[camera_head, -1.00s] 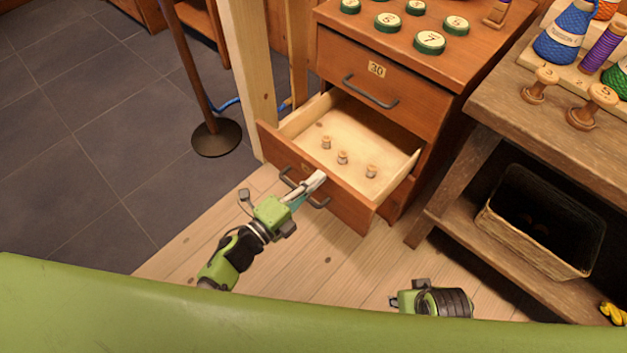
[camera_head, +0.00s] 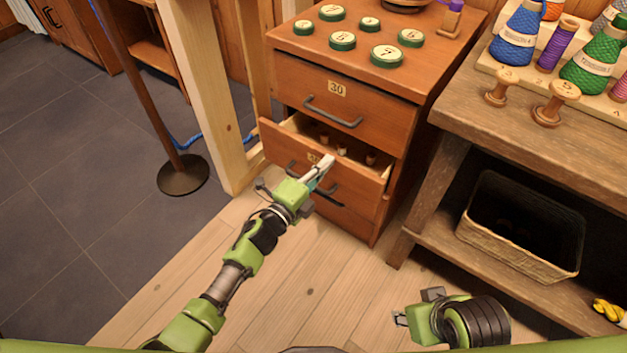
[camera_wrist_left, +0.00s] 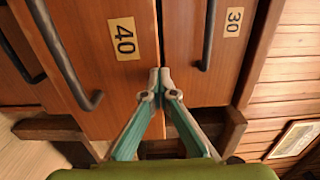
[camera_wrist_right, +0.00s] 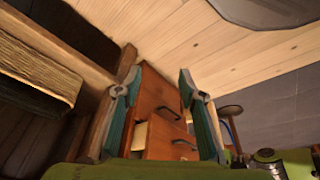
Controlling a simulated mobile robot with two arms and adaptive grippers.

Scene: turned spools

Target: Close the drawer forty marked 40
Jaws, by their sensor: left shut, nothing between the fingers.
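The drawer forty (camera_head: 350,185) is the one below the drawer marked 30 (camera_head: 375,115), and it stands partly open. Small wooden spools (camera_head: 341,149) lie inside it. Its label 40 (camera_wrist_left: 124,38) and its dark handle (camera_wrist_left: 72,62) show in the left wrist view. My left gripper (camera_head: 330,160) is shut and empty, its fingertips at the drawer's front near the upper edge, beside the label. I cannot tell whether they touch it. My right gripper (camera_wrist_right: 158,84) is open and empty, low in front of the workbench, away from the drawer.
Green-rimmed numbered discs (camera_head: 387,56) stand on the cabinet top. A wooden bench (camera_head: 450,115) at right holds thread cones and spools, with a basket (camera_head: 520,235) on its lower shelf. A post on a round base (camera_head: 182,176) stands at left. The floor in front is clear.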

